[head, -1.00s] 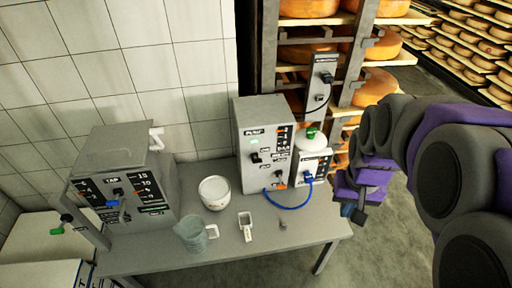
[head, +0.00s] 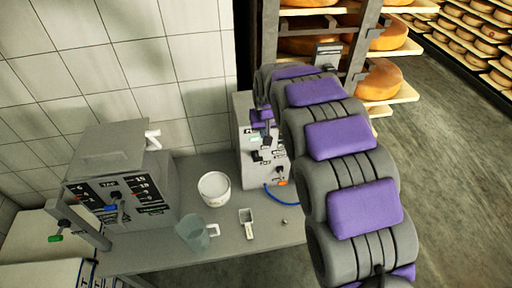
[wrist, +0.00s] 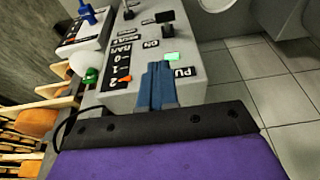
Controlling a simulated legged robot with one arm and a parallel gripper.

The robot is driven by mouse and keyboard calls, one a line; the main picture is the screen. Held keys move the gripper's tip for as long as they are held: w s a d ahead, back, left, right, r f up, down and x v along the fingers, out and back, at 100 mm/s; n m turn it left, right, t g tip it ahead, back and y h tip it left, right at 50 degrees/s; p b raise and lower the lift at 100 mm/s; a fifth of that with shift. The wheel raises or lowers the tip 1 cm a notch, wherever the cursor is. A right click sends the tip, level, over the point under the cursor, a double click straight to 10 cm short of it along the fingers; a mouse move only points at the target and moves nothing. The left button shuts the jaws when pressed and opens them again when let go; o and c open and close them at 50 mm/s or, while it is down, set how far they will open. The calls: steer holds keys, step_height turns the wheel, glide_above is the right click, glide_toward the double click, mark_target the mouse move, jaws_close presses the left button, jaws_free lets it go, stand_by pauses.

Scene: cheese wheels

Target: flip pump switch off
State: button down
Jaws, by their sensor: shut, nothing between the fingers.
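The grey pump box (head: 243,150) stands at the back right of the table, partly hidden behind my arm. Its labelled face shows in the wrist view (wrist: 130,45), with a cut-off "PU" label, an "ON" label and a lit green lamp (wrist: 172,57). A black switch (wrist: 163,17) sticks out beyond the lamp; it also shows in the head view (head: 257,156). Its exact position is hard to tell. My gripper (wrist: 157,82) is shut and empty, its blue fingers close in front of the face near the lamp. I cannot tell whether they touch it.
A tap box (head: 120,185) stands at the left of the table. A white bowl (head: 214,188), a clear jug (head: 192,234) and a small scoop (head: 246,222) stand between. A blue hose (head: 282,198) runs from the pump box. Cheese shelves (head: 385,85) stand behind.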

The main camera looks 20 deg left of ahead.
steer(key=shift+w+a+f, duration=0.15)
steer(key=shift+w+a, duration=0.05)
steer(key=shift+a, duration=0.4)
steer(key=shift+w+a+f, duration=0.15)
steer(key=shift+a, duration=0.4)
steer(key=shift+f, duration=0.15)
